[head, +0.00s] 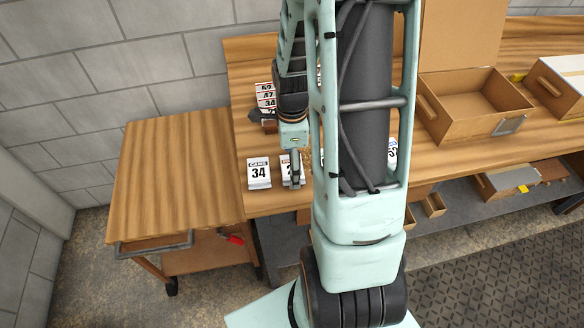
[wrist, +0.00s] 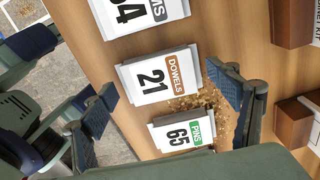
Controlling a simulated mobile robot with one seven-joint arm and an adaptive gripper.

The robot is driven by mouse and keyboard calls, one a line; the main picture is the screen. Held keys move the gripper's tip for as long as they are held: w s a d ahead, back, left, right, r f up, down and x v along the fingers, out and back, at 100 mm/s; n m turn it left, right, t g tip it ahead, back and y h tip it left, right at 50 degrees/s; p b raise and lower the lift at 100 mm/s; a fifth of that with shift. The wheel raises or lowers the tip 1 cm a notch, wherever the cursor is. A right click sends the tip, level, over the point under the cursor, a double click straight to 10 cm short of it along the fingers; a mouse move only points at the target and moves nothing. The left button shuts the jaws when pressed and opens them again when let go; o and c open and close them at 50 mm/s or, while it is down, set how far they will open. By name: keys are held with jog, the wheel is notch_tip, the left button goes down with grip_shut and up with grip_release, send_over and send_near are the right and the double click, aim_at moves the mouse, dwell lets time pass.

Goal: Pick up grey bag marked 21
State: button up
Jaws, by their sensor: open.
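The bag marked 21 (wrist: 152,78) has a white label with a brown DOWELS strip and grey edges. It lies flat on the wooden bench, between a bag marked 34 and a bag marked 65 in the wrist view. In the head view the 21 bag (head: 286,171) is mostly hidden behind my gripper (head: 295,172). In the wrist view my gripper (wrist: 160,88) is open and empty, with one finger on each side of the 21 bag. I cannot tell how far above the bag the fingertips are.
The bag marked 34 (head: 258,173) lies just left, and the PINS bag marked 65 (wrist: 183,133) lies close on the other side. Brown crumbs (wrist: 205,99) lie by the 21 bag. Brown blocks (wrist: 291,130) stand to the right. An open cardboard box (head: 470,103) stands farther right.

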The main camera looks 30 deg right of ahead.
jog(key=c, duration=1.3)
jog(key=shift+r, duration=0.1)
